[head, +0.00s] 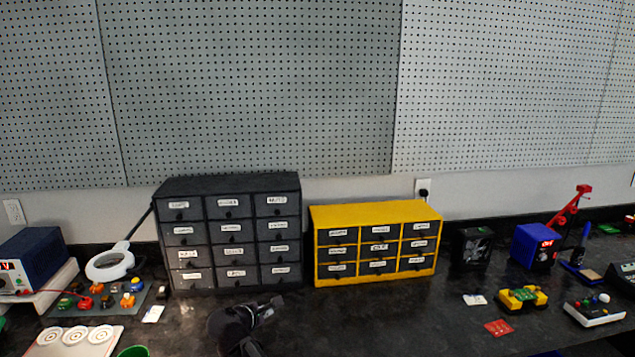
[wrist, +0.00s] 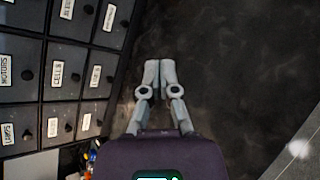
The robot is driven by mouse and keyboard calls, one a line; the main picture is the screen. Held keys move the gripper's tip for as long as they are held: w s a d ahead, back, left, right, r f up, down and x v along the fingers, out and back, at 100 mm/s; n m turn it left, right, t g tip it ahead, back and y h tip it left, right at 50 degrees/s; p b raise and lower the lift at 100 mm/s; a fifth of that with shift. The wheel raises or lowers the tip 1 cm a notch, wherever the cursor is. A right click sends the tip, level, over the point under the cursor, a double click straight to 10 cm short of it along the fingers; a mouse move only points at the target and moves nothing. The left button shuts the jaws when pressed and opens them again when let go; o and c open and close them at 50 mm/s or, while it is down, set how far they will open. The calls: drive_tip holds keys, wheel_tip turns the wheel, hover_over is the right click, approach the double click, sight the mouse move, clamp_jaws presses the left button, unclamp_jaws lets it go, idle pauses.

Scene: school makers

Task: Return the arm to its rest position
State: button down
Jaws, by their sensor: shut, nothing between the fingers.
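My gripper (wrist: 158,75) is shut with nothing between its fingers in the wrist view. Its grey fingertips meet over the dark bench top (wrist: 225,60). In the head view my gripper (head: 272,306) and the dark end of my arm are low in the middle, in front of the black drawer cabinet. The fingertips are small and dim there. The black drawer cabinet (head: 228,183) also fills the left of the wrist view (wrist: 72,52), with its labelled drawers appearing shut.
A yellow drawer cabinet (head: 372,214) stands right of the black one. A magnifier lamp (head: 110,266) and a blue power supply (head: 32,258) are at left. A blue station (head: 535,246), a yellow part (head: 522,298) and a red board (head: 498,327) are at right.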

drive_tip(key=s+d+f+m+g, duration=0.2)
drive_tip(key=d+m, duration=0.3)
drive_tip(key=d, duration=0.3)
drive_tip(key=s+d+f+m+g+y, duration=0.1)
drive_tip(key=s+d+f+m+g, duration=0.2)
drive_tip(key=d, duration=0.6)
drive_tip(key=s+d+f+m+g, duration=0.2)
drive_tip(key=d+f+m+g, duration=0.1)
drive_tip(key=d+m, duration=0.4)
drive_tip(key=shift+s+d+m+y, duration=0.25)
drive_tip(key=shift+d+m+y, duration=0.15)
drive_tip(key=shift+d, duration=0.6)
drive_tip(key=s+d+f+m+g+y+b, duration=0.1)
drive_tip(key=s+d+f+m+g+y, duration=0.15)
drive_tip(key=s+d+m, duration=0.35)
wheel_tip(320, 180, down, 9)
drive_tip(key=s+a+b, duration=0.1)
drive_tip(key=s+b, duration=0.1)
drive_tip(key=b, duration=0.7)
wheel_tip(320, 180, up, 15)
drive_tip(key=p, duration=1.4)
drive_tip(key=shift+p, duration=0.4)
drive_tip(key=shift+s+g+y, duration=0.1)
drive_tip(key=shift+g+y, duration=0.15)
drive_tip(key=shift+a, duration=0.1)
